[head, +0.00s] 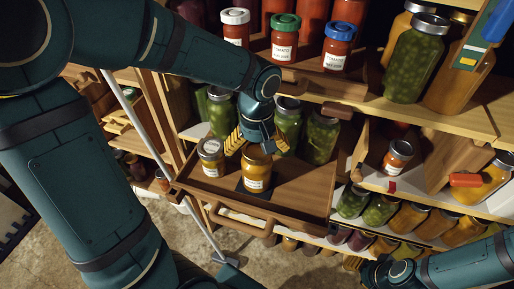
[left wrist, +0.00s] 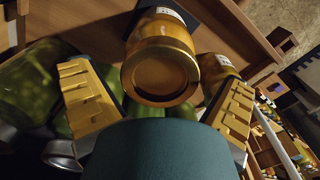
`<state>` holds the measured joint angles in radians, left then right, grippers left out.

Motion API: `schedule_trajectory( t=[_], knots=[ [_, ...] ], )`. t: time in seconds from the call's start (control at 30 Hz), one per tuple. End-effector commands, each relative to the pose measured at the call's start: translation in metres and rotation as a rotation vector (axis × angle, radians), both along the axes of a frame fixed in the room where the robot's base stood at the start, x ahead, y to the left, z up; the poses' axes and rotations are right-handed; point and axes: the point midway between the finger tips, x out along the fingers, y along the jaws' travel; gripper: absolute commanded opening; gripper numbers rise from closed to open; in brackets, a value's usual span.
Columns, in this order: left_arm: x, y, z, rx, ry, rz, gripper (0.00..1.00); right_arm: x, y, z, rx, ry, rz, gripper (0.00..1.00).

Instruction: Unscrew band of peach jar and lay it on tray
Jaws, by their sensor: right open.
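A jar with golden-orange contents, taken as the peach jar (head: 257,172), stands upright on a dark patch in the pull-out wooden tray (head: 305,190). Its gold band (left wrist: 160,78) faces the camera in the left wrist view. My left gripper (head: 242,140) is just above this jar, fingers pointing down. In the left wrist view its yellow-padded fingers (left wrist: 158,95) are spread wide on either side of the band, with gaps visible. I see no loose band on the tray. My right gripper (head: 362,265) is open at the lower right, partly hidden in shadow.
Another lidded jar (head: 211,157) stands close left of the peach jar. Green-filled jars (head: 322,137) stand behind. The tray's right part is bare. Tomato jars (head: 284,40) line the shelf above, and more jars (head: 408,222) fill the shelf below.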

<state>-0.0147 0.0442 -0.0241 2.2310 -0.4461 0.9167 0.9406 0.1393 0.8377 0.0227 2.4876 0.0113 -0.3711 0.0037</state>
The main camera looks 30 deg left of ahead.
Motion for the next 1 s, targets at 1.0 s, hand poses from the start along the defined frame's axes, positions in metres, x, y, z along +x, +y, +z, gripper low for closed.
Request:
schedule_trajectory(
  t=[1.0],
  knots=[
    [0.001,0.000,0.118,0.000,-0.001,0.000,1.00,0.000,0.000,0.000,0.000,0.000,0.000,0.47]
  ],
)
